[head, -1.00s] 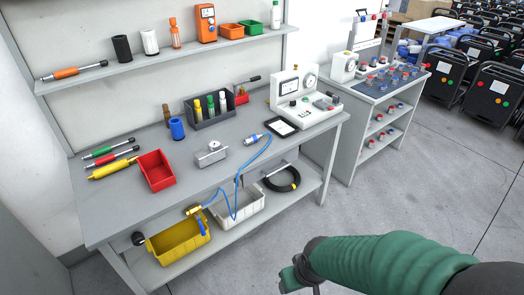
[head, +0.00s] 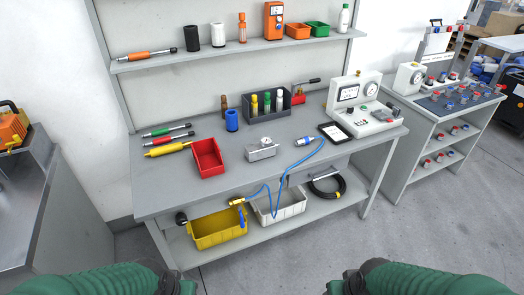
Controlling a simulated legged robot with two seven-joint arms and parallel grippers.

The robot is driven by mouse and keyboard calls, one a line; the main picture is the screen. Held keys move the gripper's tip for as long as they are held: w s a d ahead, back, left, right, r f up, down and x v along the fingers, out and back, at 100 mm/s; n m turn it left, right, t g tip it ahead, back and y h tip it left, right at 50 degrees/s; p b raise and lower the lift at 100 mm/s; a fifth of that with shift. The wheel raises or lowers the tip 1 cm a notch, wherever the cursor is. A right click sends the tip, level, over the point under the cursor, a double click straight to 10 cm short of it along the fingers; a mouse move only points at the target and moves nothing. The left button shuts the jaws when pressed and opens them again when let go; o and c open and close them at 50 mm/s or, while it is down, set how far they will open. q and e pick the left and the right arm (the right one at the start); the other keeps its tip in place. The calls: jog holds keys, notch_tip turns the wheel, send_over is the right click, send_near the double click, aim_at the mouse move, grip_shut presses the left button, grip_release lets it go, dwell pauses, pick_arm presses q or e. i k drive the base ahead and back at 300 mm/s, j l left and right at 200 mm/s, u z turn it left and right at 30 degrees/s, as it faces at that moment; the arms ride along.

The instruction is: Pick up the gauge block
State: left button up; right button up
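A silver-grey metal block with a small round knob or dial on top (head: 262,150), which looks like the gauge block, sits on the workbench (head: 190,195). It lies right of the red open bin and left of the blue hose. My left gripper (head: 182,287) is at the bottom edge, in front of the bench and far from the block. My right gripper (head: 338,288) is also at the bottom edge, right of the left one and apart from the block. Both are dark, mostly cut off by the frame, and their fingers cannot be made out.
The red bin (head: 208,158) and a yellow tool (head: 167,149) lie left of the block. A blue hose (head: 290,172) hangs over the bench's front edge. The bench front is clear.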

aim_at(266, 148)
jog(key=i+l+u, duration=0.2)
jog(key=i+l, duration=0.2)
jog(key=i+l+u, duration=0.2)
jog(key=i+l, duration=0.25)
jog(key=i+l+u, duration=0.2)
jog(key=i+l, duration=0.25)
jog(key=i+l+u, duration=0.2)
jog(key=i+l, duration=0.2)
jog(key=l, duration=0.25)
